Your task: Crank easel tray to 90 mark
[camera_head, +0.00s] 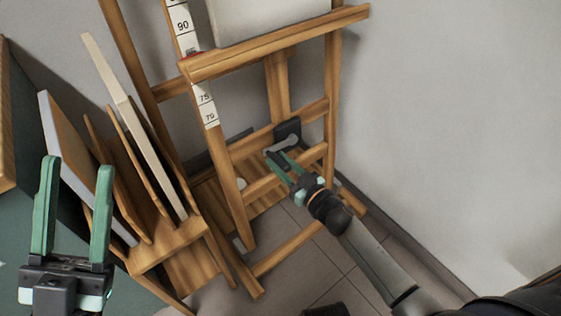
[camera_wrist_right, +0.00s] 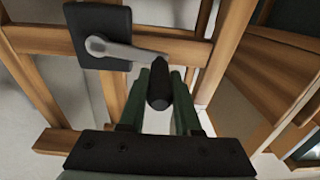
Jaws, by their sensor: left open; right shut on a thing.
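The wooden easel (camera_head: 240,195) stands at the middle of the head view. Its tray (camera_head: 280,43) carries a pale canvas (camera_head: 265,15). A white scale strip (camera_head: 205,105) runs up the left post. A red marker (camera_head: 194,55) sits at the tray's left end, a little below the printed 90. The crank (camera_wrist_right: 110,49) has a grey arm on a black plate, with a black handle (camera_wrist_right: 159,88) at its right end. My right gripper (camera_head: 283,165) is shut on the handle; its green fingers (camera_wrist_right: 160,90) flank it. My left gripper (camera_head: 77,165) is open and empty at the lower left.
A wooden rack (camera_head: 170,245) with several upright boards and canvases stands left of the easel, close to my left gripper. A dark green surface (camera_head: 22,235) lies at the far left. The grey wall (camera_head: 450,110) is bare on the right.

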